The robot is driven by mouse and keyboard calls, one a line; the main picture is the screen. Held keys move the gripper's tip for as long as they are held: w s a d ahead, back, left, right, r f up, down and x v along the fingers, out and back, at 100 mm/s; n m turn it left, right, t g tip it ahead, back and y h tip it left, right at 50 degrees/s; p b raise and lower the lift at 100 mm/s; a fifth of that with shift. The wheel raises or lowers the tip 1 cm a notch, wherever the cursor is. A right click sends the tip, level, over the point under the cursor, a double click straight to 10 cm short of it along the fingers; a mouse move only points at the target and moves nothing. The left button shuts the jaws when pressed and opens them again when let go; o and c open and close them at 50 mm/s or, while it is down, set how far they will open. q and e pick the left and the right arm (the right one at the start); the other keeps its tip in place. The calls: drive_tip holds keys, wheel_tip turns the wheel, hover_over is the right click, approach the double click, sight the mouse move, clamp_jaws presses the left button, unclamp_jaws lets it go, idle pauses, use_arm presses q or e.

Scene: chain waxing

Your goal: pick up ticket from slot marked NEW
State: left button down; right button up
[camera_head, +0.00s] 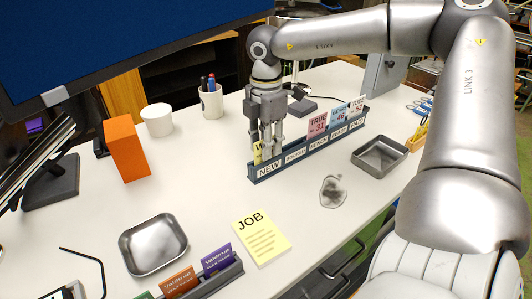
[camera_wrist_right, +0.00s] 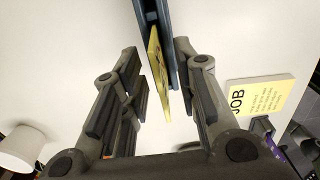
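The ticket rack (camera_head: 316,149) is a long dark blue holder on the white desk, with a row of labelled slots; NEW is at its left end. A yellow ticket (camera_head: 257,153) stands in the NEW slot, partly hidden by my right gripper. My right gripper (camera_head: 267,152) points down over that end of the rack. In the right wrist view the yellow ticket (camera_wrist_right: 158,62) and the rack (camera_wrist_right: 168,20) lie between the spread fingers of my right gripper (camera_wrist_right: 160,88), with a gap on each side. My left gripper is not in view.
Pink, blue and white tickets (camera_head: 338,115) stand farther right in the rack. A metal tray (camera_head: 380,172) is right of it. An orange box (camera_head: 126,149), white mug (camera_head: 157,120) and pen cup (camera_head: 212,103) stand left. A JOB note (camera_head: 261,243) lies in front.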

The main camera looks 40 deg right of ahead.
clamp_jaws()
drive_tip(key=shift+r, duration=0.1)
